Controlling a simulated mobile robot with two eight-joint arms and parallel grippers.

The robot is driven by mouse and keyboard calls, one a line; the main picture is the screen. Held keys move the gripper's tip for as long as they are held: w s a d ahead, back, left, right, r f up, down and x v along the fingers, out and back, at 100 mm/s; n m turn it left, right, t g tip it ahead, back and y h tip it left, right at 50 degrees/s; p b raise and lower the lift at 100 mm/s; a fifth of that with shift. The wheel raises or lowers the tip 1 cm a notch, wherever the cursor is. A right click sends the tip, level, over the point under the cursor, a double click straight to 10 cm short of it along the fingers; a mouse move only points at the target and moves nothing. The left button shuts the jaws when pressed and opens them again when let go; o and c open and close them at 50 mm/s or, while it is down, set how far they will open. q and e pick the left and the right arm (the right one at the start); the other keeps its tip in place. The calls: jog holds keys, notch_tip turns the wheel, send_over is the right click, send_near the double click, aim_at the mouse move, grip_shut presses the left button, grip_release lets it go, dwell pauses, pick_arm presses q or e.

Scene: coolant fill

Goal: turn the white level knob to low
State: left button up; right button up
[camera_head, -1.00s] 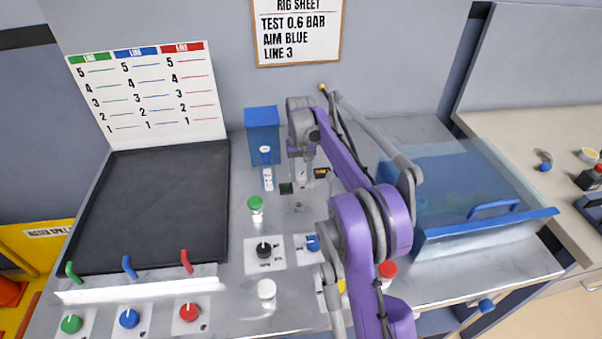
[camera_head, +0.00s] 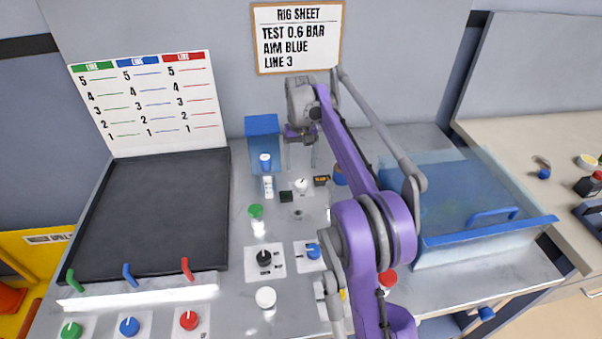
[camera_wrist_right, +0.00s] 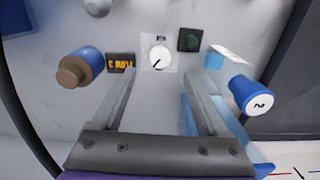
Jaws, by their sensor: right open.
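The white level knob (camera_head: 302,185) sits on a small white plate on the bench, left of the small black and yellow flow display (camera_head: 321,181). In the wrist view the knob (camera_wrist_right: 159,55) has a dark pointer line slanting to the lower left of that picture; its plate marks are too small to read. My right gripper (camera_head: 301,164) is above and behind the knob, empty, with its fingers apart. In the wrist view the right gripper (camera_wrist_right: 160,85) shows the knob beyond and between its fingertips, not touched. My left gripper is in neither view.
A dark square button (camera_wrist_right: 190,40) sits beside the knob. A blue-capped cylinder (camera_wrist_right: 252,95) and a brown-tipped blue part (camera_wrist_right: 82,70) flank the fingers. A blue box (camera_head: 263,130) stands behind; a clear-lidded tray (camera_head: 485,240) stands to the right.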

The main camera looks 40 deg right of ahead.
aim_at(301, 183)
jog(key=shift+r, duration=1.5)
notch_tip(301, 183, down, 10)
jog(key=m, duration=0.6)
jog(key=m+b, duration=0.1)
jog(key=m, duration=0.2)
jog(key=shift+f, duration=0.25)
grip_shut()
